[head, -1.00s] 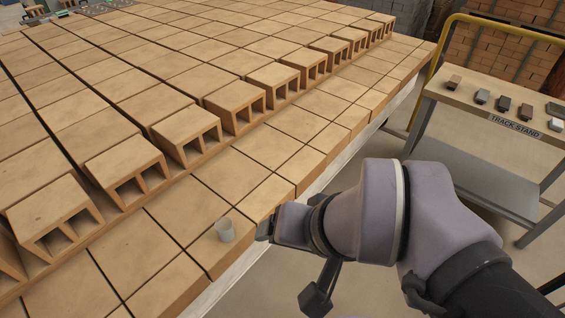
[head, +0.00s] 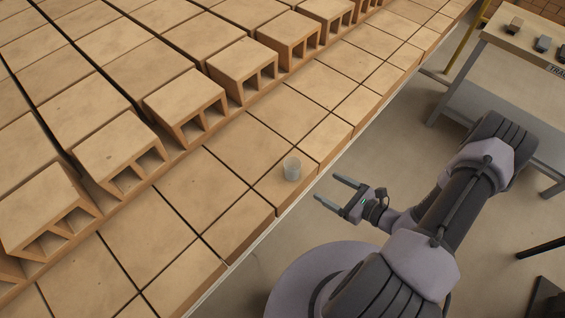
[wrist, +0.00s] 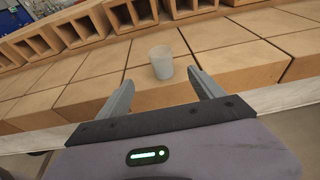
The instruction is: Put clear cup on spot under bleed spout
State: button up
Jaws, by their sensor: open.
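The clear cup (head: 292,168) stands upright on a flat brick near the front edge of the brick stack. It also shows in the wrist view (wrist: 161,62), ahead of my fingers and roughly between their lines. My gripper (head: 338,191) is open and empty, its two fingers apart and pointing toward the cup. It is to the right of the cup, off the edge of the stack, with a gap between them. In the wrist view my gripper (wrist: 163,85) shows both fingers clear of the cup. I see no bleed spout or marked spot in these frames.
A row of raised hollow bricks (head: 185,105) runs diagonally behind the cup. Flat bricks (head: 245,140) around the cup are bare. A grey cart (head: 520,60) with small blocks on top stands at the upper right. Open floor lies between it and the stack.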

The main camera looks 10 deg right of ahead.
aim_at(299, 170)
jog(key=b+x, duration=0.5)
jog(key=x, duration=1.1)
jog(key=shift+w+f, duration=0.2)
jog(key=shift+w, duration=0.15)
jog(key=shift+r, duration=0.1)
jog(key=c, duration=1.6)
